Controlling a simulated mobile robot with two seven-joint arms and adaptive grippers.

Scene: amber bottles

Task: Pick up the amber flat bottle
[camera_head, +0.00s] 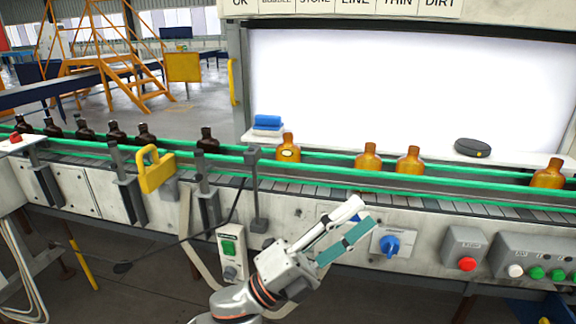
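Several amber bottles stand upright on the conveyor between green rails. One with a pale oval mark (288,150) is leftmost, two are in the middle (368,158) (409,162), and one is at the far right (548,175). Their lower parts are partly hidden by the front rail. I cannot tell which is the flat one. My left gripper (365,212) is in front of and below the conveyor, pointing up and right. Its two fingers are apart with nothing between them, and it touches no bottle. My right gripper is not in view.
Several dark bottles (207,141) stand on the left of the belt. The green front rail (450,192) runs along the conveyor. A yellow padlock-shaped piece (155,170), a post (254,190) and control boxes (465,248) are on the front. A black disc (472,148) and blue blocks (267,123) lie behind.

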